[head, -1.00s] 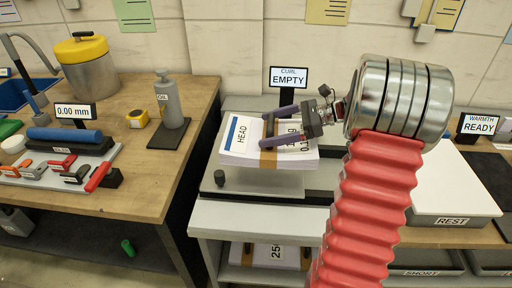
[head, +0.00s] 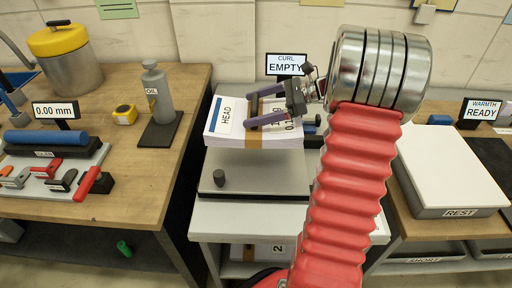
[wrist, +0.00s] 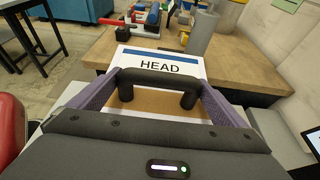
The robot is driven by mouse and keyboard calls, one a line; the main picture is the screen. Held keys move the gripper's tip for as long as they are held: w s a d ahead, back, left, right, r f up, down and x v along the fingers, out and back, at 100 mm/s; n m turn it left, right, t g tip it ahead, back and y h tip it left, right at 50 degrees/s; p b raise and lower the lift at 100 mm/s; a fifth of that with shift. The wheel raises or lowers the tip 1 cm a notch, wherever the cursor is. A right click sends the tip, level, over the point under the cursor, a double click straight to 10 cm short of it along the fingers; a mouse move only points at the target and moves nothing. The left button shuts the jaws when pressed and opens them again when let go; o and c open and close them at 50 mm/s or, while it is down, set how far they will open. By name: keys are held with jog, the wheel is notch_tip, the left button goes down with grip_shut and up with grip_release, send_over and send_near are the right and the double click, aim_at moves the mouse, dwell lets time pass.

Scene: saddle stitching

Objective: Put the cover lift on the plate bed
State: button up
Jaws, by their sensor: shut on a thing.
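The cover lift (head: 226,116) is a white paper stack with a brown band, a blue stripe and a HEAD label. It also shows in the wrist view (wrist: 158,66). My gripper (head: 250,110) is shut on it, with purple fingers along both sides of the band. The stack looks level and held above the plate bed (head: 262,178), a grey plate with a dark knob at its front left. The CURL display (head: 286,65) behind reads EMPTY. In the wrist view, a black handle-like bar (wrist: 158,77) crosses over the stack between the fingers. The bed's right part is hidden by my arm.
A wooden bench (head: 130,158) at left carries an oil can (head: 156,98), a yellow-lidded pot (head: 72,62) and tools. At right is a white REST board (head: 452,165). Another paper stack (head: 262,252) lies on the shelf below.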

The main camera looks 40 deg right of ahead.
aim_at(293, 124)
jog(key=shift+f, duration=3)
jog(key=shift+f, duration=1.9)
jog(key=o, duration=1.7)
jog(key=shift+s+f, duration=0.1)
jog(key=shift+c, duration=0.2)
jog(key=shift+d, duration=0.1)
jog(key=v, duration=1.2)
